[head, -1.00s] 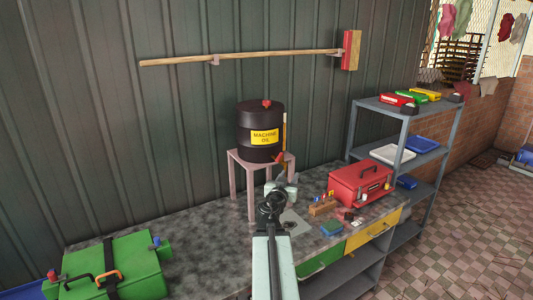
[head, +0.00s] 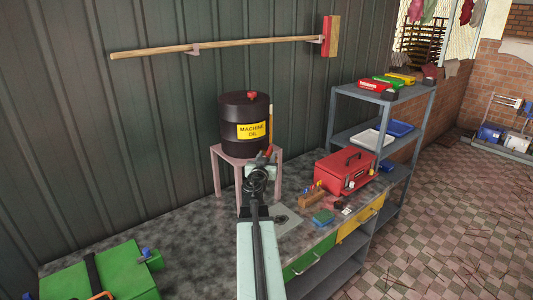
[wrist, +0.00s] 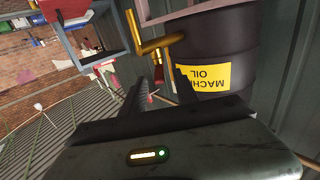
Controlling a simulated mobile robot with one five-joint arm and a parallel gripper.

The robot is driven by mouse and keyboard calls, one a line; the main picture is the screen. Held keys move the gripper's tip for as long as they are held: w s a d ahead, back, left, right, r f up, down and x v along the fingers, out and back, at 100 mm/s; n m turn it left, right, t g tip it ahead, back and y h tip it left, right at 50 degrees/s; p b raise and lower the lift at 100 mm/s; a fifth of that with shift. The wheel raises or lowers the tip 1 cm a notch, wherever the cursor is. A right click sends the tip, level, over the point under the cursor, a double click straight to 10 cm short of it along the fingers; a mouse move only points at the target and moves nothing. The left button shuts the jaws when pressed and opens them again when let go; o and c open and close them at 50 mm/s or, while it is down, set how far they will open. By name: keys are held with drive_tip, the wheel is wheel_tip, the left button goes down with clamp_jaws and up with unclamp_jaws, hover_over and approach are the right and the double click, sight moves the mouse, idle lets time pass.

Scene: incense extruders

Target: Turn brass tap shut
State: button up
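The brass tap (wrist: 160,44) sticks out low from the black machine oil drum (head: 240,108). In the wrist view, which is nearly upside down, it is a bent brass pipe just beyond my fingers. A red-orange handle (head: 268,149) shows at the tap in the head view, partly behind my gripper. The drum, with its yellow label, also fills the right of the wrist view (wrist: 225,45). My gripper (wrist: 165,82) is open, its dark fingers apart near the tap. A small red piece shows by the fingers. Whether they touch the handle I cannot tell.
The drum stands on a pinkish stool (head: 217,172) on the grey workbench (head: 185,225). A red toolbox (head: 345,171) and small items lie to its right. A green case (head: 115,272) lies at the front left. A metal shelf (head: 333,120) stands at right.

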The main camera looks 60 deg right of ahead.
sight(269, 152)
drive_tip(key=x, duration=0.3)
drive_tip(key=shift+d+f, duration=0.1)
drive_tip(key=shift+d, duration=0.25)
drive_tip(key=shift+s+a, duration=0.1)
clamp_jaws()
idle(0.9)
